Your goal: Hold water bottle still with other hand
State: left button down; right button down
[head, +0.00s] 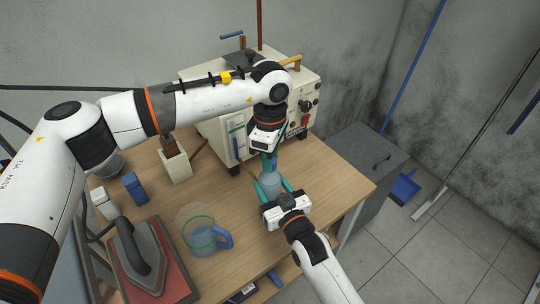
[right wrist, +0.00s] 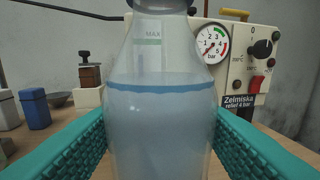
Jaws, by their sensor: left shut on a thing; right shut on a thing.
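The water bottle (head: 270,181) stands upright near the front right of the wooden table. In the right wrist view the clear bottle (right wrist: 160,125) fills the middle, with bluish water up to a blue band below a MAX mark. My right gripper (head: 272,186) is shut on the bottle's body, one teal finger on each side. My left gripper (head: 270,161) reaches down from above and is shut at the bottle's top. Its arm hides part of its grip, and the right wrist view cuts off the bottle's top, so exactly what it grips is unclear.
A cream machine (head: 222,128) with a gauge (right wrist: 212,43) and red switch stands behind the bottle. A measuring jug (head: 203,238) and an iron (head: 143,262) on a red pad are at left. Bare tabletop (head: 335,183) lies right of the bottle, up to the table's edge.

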pick_arm(q)
jog(key=n, duration=0.8)
jog(key=shift+n, duration=0.3)
jog(key=n, duration=1.2)
jog(key=shift+n, duration=0.3)
jog(key=n, duration=0.8)
jog(key=shift+r, duration=0.1)
jog(key=n, duration=0.4)
jog(key=shift+n, duration=0.3)
